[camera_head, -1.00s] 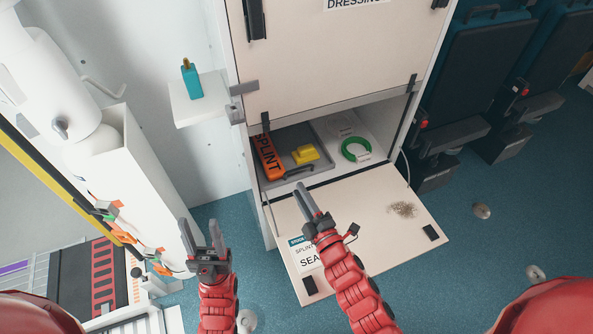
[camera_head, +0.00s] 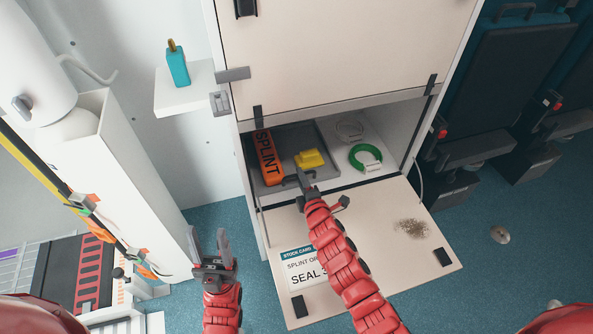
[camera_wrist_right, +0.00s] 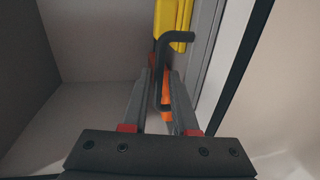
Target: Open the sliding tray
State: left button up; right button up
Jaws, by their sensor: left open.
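The grey sliding tray (camera_head: 290,137) sits inside the low cabinet compartment, behind the lowered hatch. It holds an orange splint (camera_head: 266,155) and a yellow item (camera_head: 308,159). In the right wrist view, the tray's dark bar handle (camera_wrist_right: 160,62) stands between my right fingers (camera_wrist_right: 159,78), with the yellow item beyond it. My right gripper (camera_head: 300,178) is at the tray's front edge in the head view, its fingers parted around the handle. Whether a finger touches the handle is unclear. My left gripper (camera_head: 208,247) is open and empty, left of the hatch.
The lowered hatch (camera_head: 380,230) lies below the compartment with a label and a brown smudge. A green ring (camera_head: 366,157) lies right of the tray. A small shelf (camera_head: 184,92) holds a teal bottle (camera_head: 177,66). Dark folding seats (camera_head: 500,90) stand at the right.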

jog(key=b+x, duration=0.1)
jog(key=x, duration=0.4)
jog(key=shift+s, duration=0.1)
grip_shut()
dwell(1.3)
